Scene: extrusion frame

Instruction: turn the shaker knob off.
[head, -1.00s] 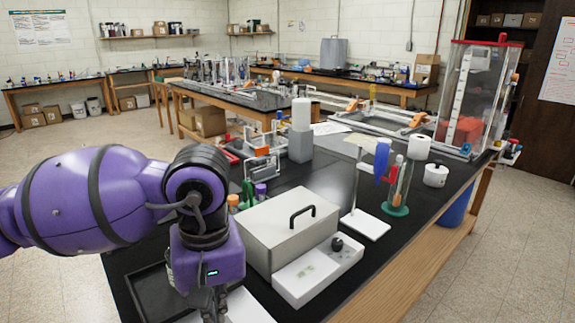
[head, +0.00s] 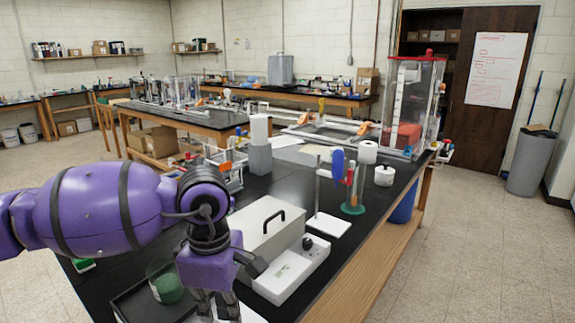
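The shaker (head: 262,228) is a pale box with a black handle on its lid, standing on the black bench top. A low white control panel (head: 290,272) juts from its front right side. The round black knob (head: 307,243) sits on the panel near its far end; its setting is too small to read. My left gripper (head: 215,306) hangs at the lower left, left of the panel and apart from the knob. Its fingers are partly cut off by the bottom edge, so I cannot tell whether they are open. My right gripper is not in view.
Behind the shaker stand a white stand (head: 328,224) and a green-based cylinder (head: 352,208) with tools. A dark tray (head: 130,300) and a green-filled beaker (head: 165,283) are left of my gripper.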

